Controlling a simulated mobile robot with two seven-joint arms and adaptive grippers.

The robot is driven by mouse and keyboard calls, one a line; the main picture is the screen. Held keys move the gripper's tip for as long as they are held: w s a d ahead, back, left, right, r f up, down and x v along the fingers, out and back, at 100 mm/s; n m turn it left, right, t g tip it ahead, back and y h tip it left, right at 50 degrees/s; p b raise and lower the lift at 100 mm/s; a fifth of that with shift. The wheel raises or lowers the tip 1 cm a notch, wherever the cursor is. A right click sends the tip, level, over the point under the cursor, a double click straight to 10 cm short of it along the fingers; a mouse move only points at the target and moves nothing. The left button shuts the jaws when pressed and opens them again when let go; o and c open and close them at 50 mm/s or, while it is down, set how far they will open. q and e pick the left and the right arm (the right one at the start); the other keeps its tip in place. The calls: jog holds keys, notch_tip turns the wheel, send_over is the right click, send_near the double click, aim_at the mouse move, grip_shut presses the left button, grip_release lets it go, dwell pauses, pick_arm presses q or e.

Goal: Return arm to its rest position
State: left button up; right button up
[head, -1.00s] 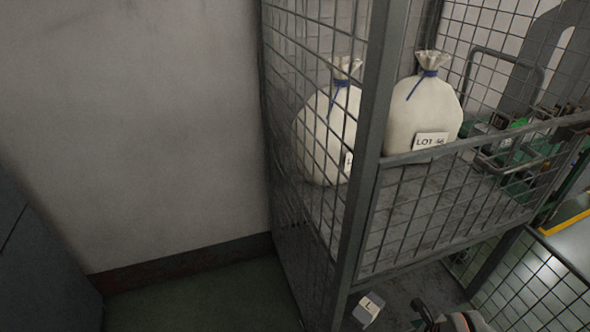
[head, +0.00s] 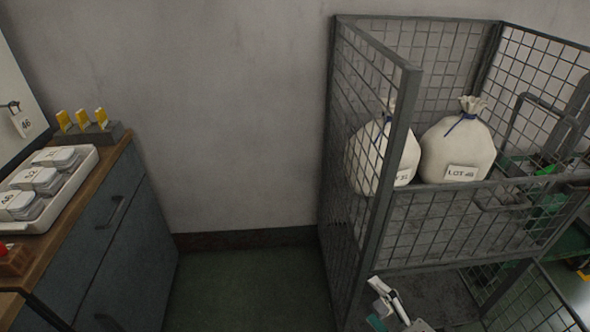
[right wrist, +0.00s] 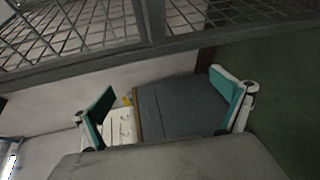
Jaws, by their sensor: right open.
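My right gripper (head: 388,304) shows at the bottom of the head view, in front of the lower part of a wire cage (head: 405,110). Its pale fingers are partly cut off by the picture's edge. In the right wrist view the right gripper (right wrist: 166,108) is open, its two teal-padded fingers wide apart with nothing between them. My left gripper does not show in either view.
Two tied cream sacks (head: 458,148) sit in the cage's upper level. A grey drawer cabinet (head: 110,235) stands at left, bearing a white tray (head: 82,165) of labelled stacks and a holder (head: 95,133) with yellow tabs. Green floor (head: 250,285) between cabinet and cage is clear.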

jog(key=s+d+r+m+h+p, duration=0.3)
jog(key=s+r+m+h+p, duration=0.3)
jog(key=m, duration=0.6)
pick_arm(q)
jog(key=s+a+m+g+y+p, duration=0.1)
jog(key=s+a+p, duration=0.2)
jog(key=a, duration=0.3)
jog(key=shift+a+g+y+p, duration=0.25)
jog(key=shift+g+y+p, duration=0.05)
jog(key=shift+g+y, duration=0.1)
pick_arm(e)
jog(key=s+a+f+m+g, duration=0.1)
jog(key=s+f+m, duration=0.1)
jog(key=s+m, duration=0.2)
jog(key=s+a+f+m+g, duration=0.1)
jog(key=s+m, duration=0.3)
jog(key=s, duration=0.4)
jog(key=shift+s+a+f+g+y, duration=0.25)
jog(key=shift+a+f+g+y, duration=0.05)
jog(key=shift+f+g, duration=0.45)
